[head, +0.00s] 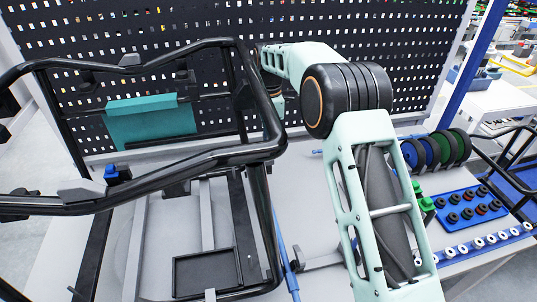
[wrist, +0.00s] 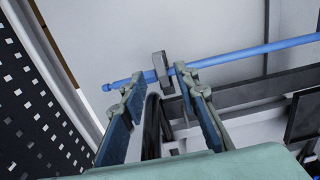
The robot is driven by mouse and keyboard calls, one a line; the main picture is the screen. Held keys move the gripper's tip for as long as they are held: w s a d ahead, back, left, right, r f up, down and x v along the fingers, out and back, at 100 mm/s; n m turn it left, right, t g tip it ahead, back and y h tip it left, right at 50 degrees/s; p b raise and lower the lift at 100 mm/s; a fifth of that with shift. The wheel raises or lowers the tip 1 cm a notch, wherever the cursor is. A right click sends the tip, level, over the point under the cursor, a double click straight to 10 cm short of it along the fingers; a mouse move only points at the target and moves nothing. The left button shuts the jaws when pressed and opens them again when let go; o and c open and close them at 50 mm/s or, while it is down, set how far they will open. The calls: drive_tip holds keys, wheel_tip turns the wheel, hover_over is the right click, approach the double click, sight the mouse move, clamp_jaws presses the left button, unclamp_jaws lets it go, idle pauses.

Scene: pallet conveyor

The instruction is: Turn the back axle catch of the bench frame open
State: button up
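The bench frame (head: 215,155) is a black tubular frame standing on the left of the head view. In the wrist view a blue axle rod (wrist: 250,52) runs across, with a knobbed end at left. A small grey catch (wrist: 161,68) sits on this rod, standing roughly across it. My gripper (wrist: 158,82) is open, its two fingers on either side of the catch, with a gap to each. A dark frame tube (wrist: 152,125) lies between the fingers. In the head view the frame and my arm hide most of the gripper, and the catch cannot be made out there.
A perforated black panel (head: 400,60) stands behind the bench. A teal plate (head: 150,118) hangs within the frame. At right are a blue tray of black parts (head: 465,208) and blue and green discs (head: 432,150). A black tray (head: 205,272) lies below the frame.

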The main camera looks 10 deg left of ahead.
sight(269, 159)
drive_tip(key=shift+f, duration=2.4)
clamp_jaws()
